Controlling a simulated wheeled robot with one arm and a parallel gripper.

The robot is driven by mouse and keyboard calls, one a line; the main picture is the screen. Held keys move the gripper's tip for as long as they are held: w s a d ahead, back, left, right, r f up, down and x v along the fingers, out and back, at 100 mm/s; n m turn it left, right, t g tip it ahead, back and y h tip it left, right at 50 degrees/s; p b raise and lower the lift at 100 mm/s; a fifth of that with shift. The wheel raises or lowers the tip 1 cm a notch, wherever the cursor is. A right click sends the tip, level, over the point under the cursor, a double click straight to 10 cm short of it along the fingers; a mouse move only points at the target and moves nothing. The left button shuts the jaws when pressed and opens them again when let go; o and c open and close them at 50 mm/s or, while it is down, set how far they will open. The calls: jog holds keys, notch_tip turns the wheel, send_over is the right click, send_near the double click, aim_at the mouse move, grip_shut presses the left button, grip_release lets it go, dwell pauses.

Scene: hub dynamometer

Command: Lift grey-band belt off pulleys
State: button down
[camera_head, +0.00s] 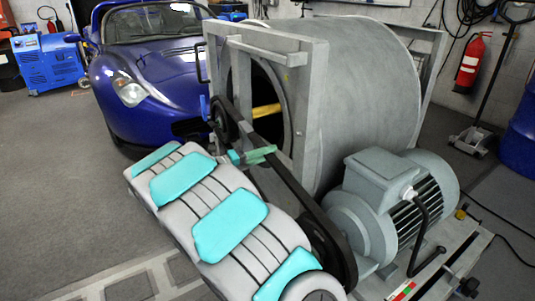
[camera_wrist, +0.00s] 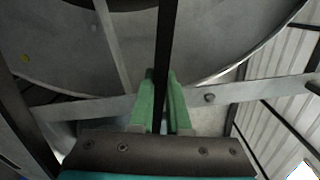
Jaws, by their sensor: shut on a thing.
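The dark belt (camera_head: 292,187) runs diagonally from the small upper pulley (camera_head: 223,118) beside the drum frame down to the larger lower pulley (camera_head: 330,248) by the motor. It appears to be still around both, though my arm hides part of the lower one. My gripper (camera_head: 260,154) has green fingers and is shut on the belt's span between the pulleys, nearer the upper one. In the wrist view, the belt (camera_wrist: 165,45) passes as a dark strip between the two green fingers (camera_wrist: 160,100). I cannot make out a grey band on it.
A big grey drum (camera_head: 365,85) in a metal frame (camera_head: 313,110) stands just behind the belt. A grey motor (camera_head: 385,190) sits at the right. A blue car (camera_head: 165,65) is at the back left. Open floor (camera_head: 60,190) lies at the left.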

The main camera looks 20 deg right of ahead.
jog(key=shift+s+a, duration=0.1)
jog(key=shift+a, duration=0.35)
jog(key=shift+s+a+r, duration=0.1)
jog(key=shift+a, duration=0.25)
jog(key=shift+v, duration=1.2)
dwell(0.4)
jog(key=shift+s+a, duration=0.15)
jog(key=shift+a, duration=0.2)
jog(key=shift+s+a, duration=0.1)
jog(key=shift+a, duration=0.2)
jog(key=v, duration=1)
jog(key=shift+a+r, duration=0.25)
dwell(0.9)
jog(key=shift+s, duration=0.15)
